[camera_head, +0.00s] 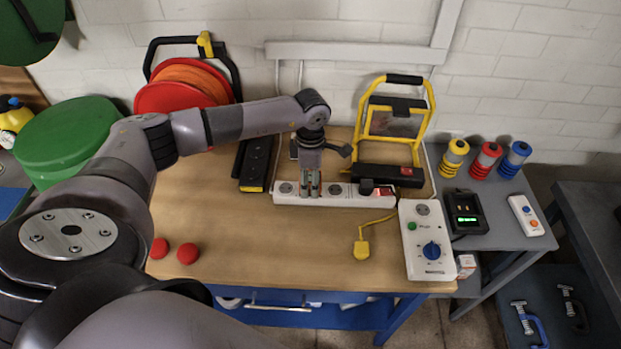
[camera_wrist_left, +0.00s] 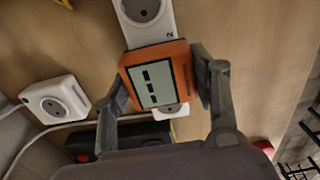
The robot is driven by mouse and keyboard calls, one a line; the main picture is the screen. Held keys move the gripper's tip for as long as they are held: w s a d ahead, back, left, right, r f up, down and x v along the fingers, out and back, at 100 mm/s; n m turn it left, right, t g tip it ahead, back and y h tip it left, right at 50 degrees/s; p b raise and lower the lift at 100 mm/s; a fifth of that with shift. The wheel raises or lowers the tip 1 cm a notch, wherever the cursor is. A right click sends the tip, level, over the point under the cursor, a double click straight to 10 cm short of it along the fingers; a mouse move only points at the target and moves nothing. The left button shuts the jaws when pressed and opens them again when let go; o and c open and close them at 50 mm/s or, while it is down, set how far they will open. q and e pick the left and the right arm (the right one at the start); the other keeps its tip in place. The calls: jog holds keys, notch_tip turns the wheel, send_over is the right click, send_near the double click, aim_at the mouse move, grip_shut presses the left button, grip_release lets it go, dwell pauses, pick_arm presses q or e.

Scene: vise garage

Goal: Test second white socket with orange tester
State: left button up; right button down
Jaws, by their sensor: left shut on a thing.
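The white power strip (camera_head: 340,196) lies across the back of the wooden workbench. My left gripper (camera_head: 310,188) points down over its left part. In the left wrist view, the left gripper (camera_wrist_left: 160,86) is shut on the orange tester (camera_wrist_left: 182,60), with one finger on each side. The tester has a pale display with dark marks. It covers part of the white strip (camera_wrist_left: 170,38); one round socket shows beyond it and another is partly hidden at its near edge. I cannot tell whether its pins are in a socket. My right gripper is not in view.
A black power strip (camera_head: 257,162) lies left of the white one, and a yellow work light (camera_head: 423,120) stands behind it. A yellow plug (camera_head: 362,249) and a white box with a blue knob (camera_head: 420,262) are at the right. The bench's front middle is clear.

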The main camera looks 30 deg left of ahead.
aim_at(310, 178)
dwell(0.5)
pick_arm(q)
jog(key=shift+f+b, duration=0.6)
jog(key=shift+b, duration=0.15)
jog(key=o, duration=1.8)
notch_tip(310, 178, up, 12)
